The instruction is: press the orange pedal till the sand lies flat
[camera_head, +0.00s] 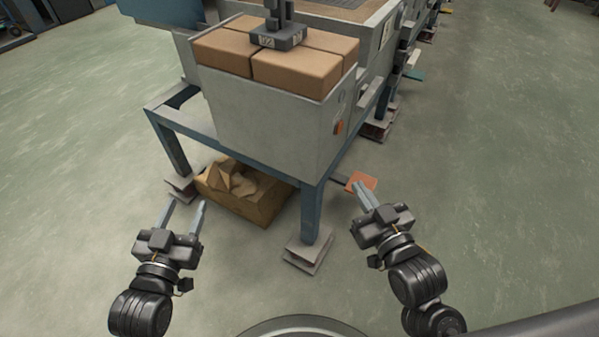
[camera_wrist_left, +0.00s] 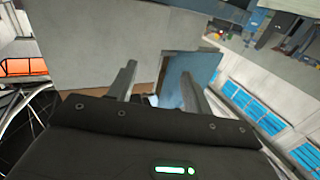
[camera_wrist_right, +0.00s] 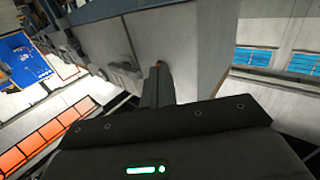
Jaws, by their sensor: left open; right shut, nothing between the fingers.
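The orange pedal (camera_head: 361,181) is a small flat plate low beside the machine's front right leg in the head view. My right gripper (camera_head: 362,187) is shut and empty, its fingertips overlapping the pedal's near edge; I cannot tell whether they touch it. Its closed fingers also show in the right wrist view (camera_wrist_right: 159,75), with the pedal not clearly visible there.
A brown carton (camera_head: 268,204) with crumpled contents sits under the machine. The machine's blue front leg (camera_head: 312,212) stands between my grippers on a footplate (camera_head: 308,250). A small orange part (camera_head: 338,127) is on the box's right side.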

